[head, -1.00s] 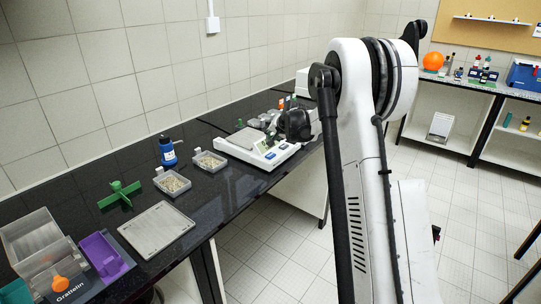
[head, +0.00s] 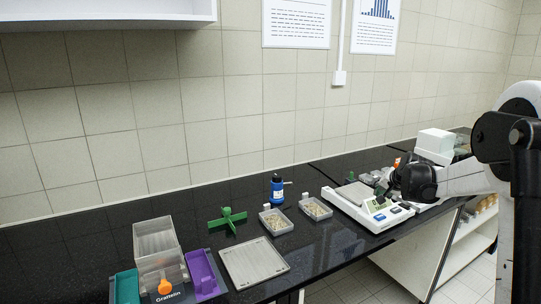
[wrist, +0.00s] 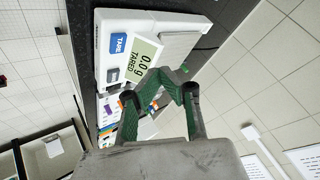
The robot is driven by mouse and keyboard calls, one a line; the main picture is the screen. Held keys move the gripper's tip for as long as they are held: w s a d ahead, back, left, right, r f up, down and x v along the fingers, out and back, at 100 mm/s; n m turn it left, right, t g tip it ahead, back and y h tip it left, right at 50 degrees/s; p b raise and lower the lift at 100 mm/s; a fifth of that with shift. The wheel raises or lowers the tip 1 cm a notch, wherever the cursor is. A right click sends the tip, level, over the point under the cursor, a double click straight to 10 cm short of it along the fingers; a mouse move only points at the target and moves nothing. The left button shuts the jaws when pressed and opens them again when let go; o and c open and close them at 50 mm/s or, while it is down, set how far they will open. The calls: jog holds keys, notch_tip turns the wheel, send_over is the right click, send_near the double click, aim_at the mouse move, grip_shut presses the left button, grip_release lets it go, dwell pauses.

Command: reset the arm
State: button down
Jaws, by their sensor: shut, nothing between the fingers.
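My gripper (wrist: 181,83) shows in the wrist view with its green fingers drawn together and nothing between the tips. It is over the white balance (wrist: 112,62), whose display (wrist: 144,62) reads 0.0 g and TARED beside a blue TARE button (wrist: 118,44). In the head view the balance (head: 352,209) stands on the black bench, its pan (head: 356,194) bare. My black wrist hangs at the balance's right side and the fingers there are too small to read. Whether the gripper touches the balance cannot be told.
On the black bench (head: 85,240) left of the balance are two trays of grains (head: 276,222) (head: 315,208), a blue bottle (head: 277,188), a green cross-shaped piece (head: 228,221), a flat grey plate (head: 254,262), and a clear box device (head: 158,250) with a purple tray (head: 203,272).

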jog(key=s+a+r+n, duration=0.1)
jog(key=s+a+r, duration=0.2)
jog(key=s+a, duration=0.3)
jog(key=s+a+r+n+g+b, duration=0.1)
jog(key=s+a+r, duration=0.25)
jog(key=s, duration=0.55)
jog(key=s+a+r+n, duration=0.2)
jog(key=s+a+r, duration=0.1)
jog(key=s+a, duration=0.3)
jog(key=s+a+f+n+b, duration=0.1)
jog(key=s+a+f, duration=0.2)
jog(key=s, duration=1)
jog(key=s+a+f+n, duration=0.2)
jog(key=s+f, duration=0.3)
jog(key=s, duration=0.9)
jog(key=shift+s+a+n+g+b, duration=0.25)
jog(key=shift+a+n+g+b, duration=0.1)
jog(key=shift+a, duration=0.1)
jog(key=shift+f, duration=0.1)
